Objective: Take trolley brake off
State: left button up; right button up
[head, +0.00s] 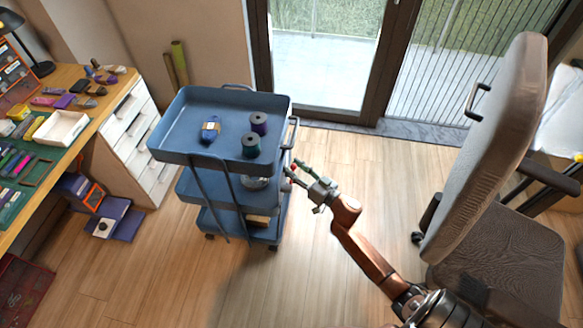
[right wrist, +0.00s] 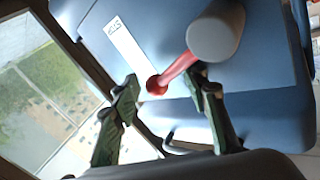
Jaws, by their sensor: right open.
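The blue three-tier trolley (head: 210,168) stands on the wooden floor left of centre in the head view. In the right wrist view, its blue side panel (right wrist: 262,105) carries a red lever (right wrist: 178,69) with a round red end and a grey cylinder (right wrist: 216,32) at the other end. I take this lever to be the brake. My right gripper (head: 295,168) is open at the trolley's right side. In the right wrist view its green fingers (right wrist: 164,78) stand either side of the lever's red end, the right finger closer. Contact cannot be told. My left gripper is out of view.
A workbench (head: 65,150) stands left, an office chair (head: 490,200) right. Glass doors (head: 320,50) are behind.

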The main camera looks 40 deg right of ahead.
jog(key=shift+w, duration=0.1)
jog(key=shift+c, duration=0.2)
jog(key=c, duration=1.1)
jog(key=shift+f, duration=0.1)
